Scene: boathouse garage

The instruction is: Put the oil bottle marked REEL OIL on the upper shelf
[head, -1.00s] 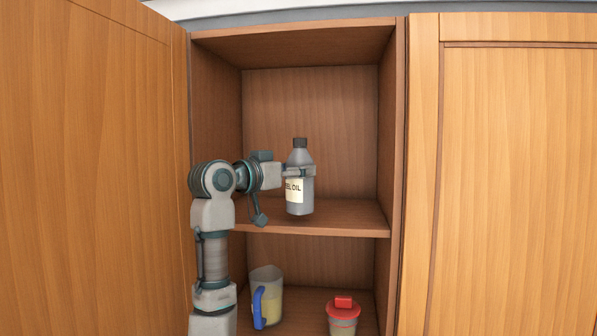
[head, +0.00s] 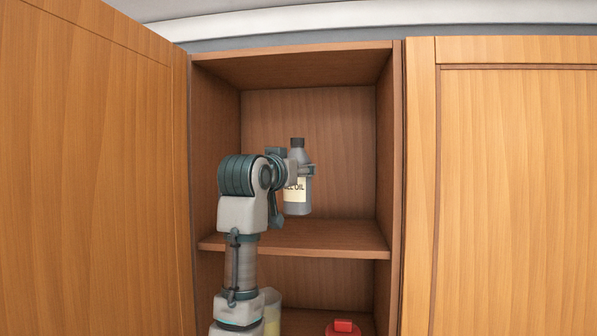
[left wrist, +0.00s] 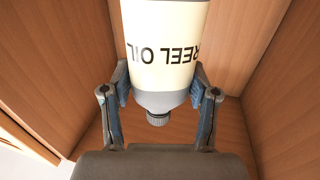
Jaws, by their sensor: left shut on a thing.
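The REEL OIL bottle (head: 298,192) is grey with a dark cap and a cream label. It is upright in the head view, inside the upper compartment and above the upper shelf (head: 310,238). A gap shows between its base and the board. My left gripper (head: 303,169) is shut around the bottle's upper part. In the left wrist view the bottle (left wrist: 165,45) appears upside down between the two fingers (left wrist: 160,95), label facing the camera. My right gripper is in neither view.
The upper shelf around the bottle is bare. A red-lidded container (head: 342,328) and a partly hidden yellowish jug (head: 272,312) stand on the lower shelf. Side walls bound the compartment. A wooden door (head: 95,170) is at left, another (head: 515,190) at right.

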